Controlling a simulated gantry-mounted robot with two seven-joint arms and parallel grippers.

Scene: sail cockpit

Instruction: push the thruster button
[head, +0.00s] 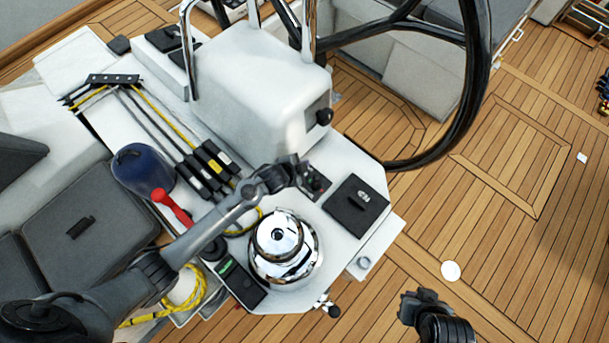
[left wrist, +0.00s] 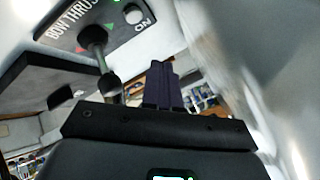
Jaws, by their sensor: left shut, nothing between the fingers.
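The thruster panel (left wrist: 72,22) is dark, with the words "BOW THRUS", coloured arrows, a stick (left wrist: 97,45) and a round pale button (left wrist: 134,15) beside "ON". It shows at the top of the left wrist view. In the head view the small panel (head: 318,183) sits on the white console, partly hidden by my left gripper (head: 300,172). My left gripper is shut and empty, and its fingers (left wrist: 161,72) show below the button, apart from it in the picture. My right gripper (head: 424,298) is over the wooden deck, away from the console; its fingers are unclear.
A chrome winch (head: 284,248) stands just in front of the panel, below my left arm. A black square hatch (head: 356,205) lies to the panel's right. The white pedestal (head: 255,85) and black steering wheel (head: 470,100) rise behind. The deck at right (head: 520,240) is mostly clear.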

